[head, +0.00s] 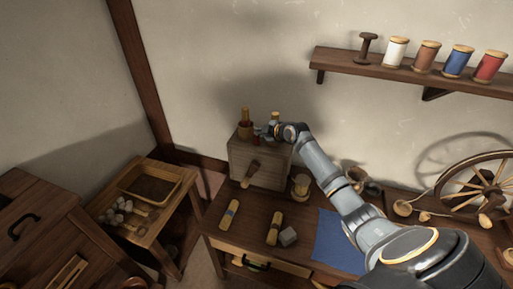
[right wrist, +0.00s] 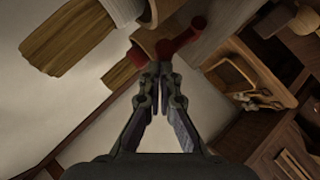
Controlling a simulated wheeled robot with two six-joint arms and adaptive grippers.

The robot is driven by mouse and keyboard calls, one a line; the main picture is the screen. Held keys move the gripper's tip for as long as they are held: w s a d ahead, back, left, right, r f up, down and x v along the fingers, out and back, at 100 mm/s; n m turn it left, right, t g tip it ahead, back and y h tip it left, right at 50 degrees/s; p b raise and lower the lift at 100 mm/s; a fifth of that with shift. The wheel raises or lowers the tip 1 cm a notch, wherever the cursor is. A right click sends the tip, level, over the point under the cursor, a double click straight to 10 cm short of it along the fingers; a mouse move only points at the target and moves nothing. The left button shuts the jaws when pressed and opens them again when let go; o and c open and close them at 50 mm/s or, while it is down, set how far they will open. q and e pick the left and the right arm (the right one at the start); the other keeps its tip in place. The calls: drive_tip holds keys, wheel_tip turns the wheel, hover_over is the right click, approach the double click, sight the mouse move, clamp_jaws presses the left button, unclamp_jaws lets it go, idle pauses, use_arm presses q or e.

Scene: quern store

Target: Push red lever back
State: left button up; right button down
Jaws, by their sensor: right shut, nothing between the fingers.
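The red lever (right wrist: 183,38) shows in the right wrist view as a short red bar with a round knob at its upper right end. My right gripper (right wrist: 158,68) is shut and empty, with its fingertips just below the lever's lower end. I cannot tell whether they touch it. In the head view my right gripper (head: 265,132) is above the top of a grey-brown wooden box (head: 262,165), and there it largely hides the lever. My left gripper is not in view.
The workbench holds a blue cloth (head: 337,242) and a grey block (head: 288,236). A spool shelf (head: 400,72) hangs at upper right.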

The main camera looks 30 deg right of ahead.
drive_tip(key=shift+w+d+m+g+y+b, duration=0.55)
drive_tip(key=shift+d+g+y+b, duration=0.1)
drive_tip(key=shift+d+g, duration=0.15)
drive_tip(key=shift+a+r, duration=0.1)
drive_tip(key=shift+r+p, duration=0.7)
drive_tip(key=shift+r, duration=0.05)
